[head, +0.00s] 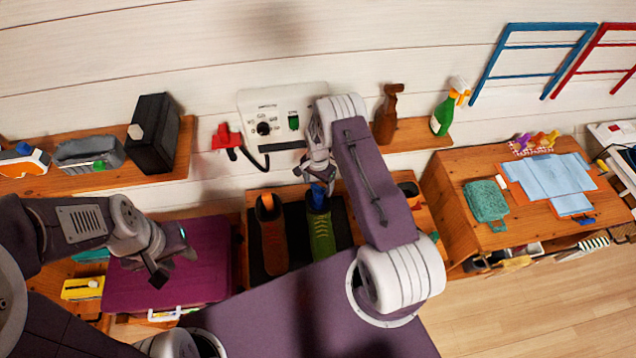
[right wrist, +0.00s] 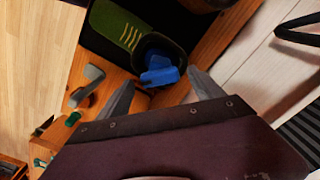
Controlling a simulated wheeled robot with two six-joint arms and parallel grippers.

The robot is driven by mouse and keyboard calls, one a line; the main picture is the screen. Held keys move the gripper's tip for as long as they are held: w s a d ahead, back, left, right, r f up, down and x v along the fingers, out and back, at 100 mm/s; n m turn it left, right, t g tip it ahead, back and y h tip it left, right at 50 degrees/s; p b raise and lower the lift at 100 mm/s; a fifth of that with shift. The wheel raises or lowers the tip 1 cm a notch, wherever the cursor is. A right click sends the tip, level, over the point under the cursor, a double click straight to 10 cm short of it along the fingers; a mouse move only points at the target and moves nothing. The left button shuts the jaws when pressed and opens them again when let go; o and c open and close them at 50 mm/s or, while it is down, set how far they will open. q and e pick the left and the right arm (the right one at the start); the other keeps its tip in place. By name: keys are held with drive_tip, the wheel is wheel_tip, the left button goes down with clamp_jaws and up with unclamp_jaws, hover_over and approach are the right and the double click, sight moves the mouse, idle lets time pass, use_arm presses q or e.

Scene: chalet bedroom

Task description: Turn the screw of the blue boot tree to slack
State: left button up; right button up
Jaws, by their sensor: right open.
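The blue boot tree (head: 318,197) sticks up out of the opening of the green boot (head: 321,238). In the right wrist view the blue boot tree (right wrist: 160,74) shows as a blue block in the collar of the green boot (right wrist: 125,28). I cannot make out its screw clearly. My right gripper (head: 319,178) is just above the boot tree, and in the right wrist view its open, empty fingers (right wrist: 161,90) lie to either side of the tree's near end, with no grip on it. My left gripper (head: 172,268) is open and empty over the purple surface.
A brown boot (head: 270,245) stands left of the green one on a black mat (head: 295,222). A wall panel (head: 255,103) with a knob hangs behind. A brown spray bottle (head: 386,115) is on the shelf to the right. A purple case (head: 190,230) lies at the left.

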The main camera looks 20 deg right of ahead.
drive_tip(key=shift+f, duration=0.5)
drive_tip(key=c, duration=1.4)
drive_tip(key=shift+f+n+b, duration=0.2)
drive_tip(key=shift+n+b, duration=0.6)
drive_tip(key=shift+b, duration=0.15)
drive_tip(key=n+b, duration=0.2)
drive_tip(key=n, duration=0.1)
drive_tip(key=shift+n+b, duration=0.3)
drive_tip(key=shift+b, duration=0.05)
drive_tip(key=n+b, duration=0.2)
drive_tip(key=n, duration=0.1)
drive_tip(key=shift+n, duration=0.3)
drive_tip(key=shift+r+n+b, duration=0.2)
drive_tip(key=shift+n+b, duration=0.65)
drive_tip(key=shift+n, duration=0.85)
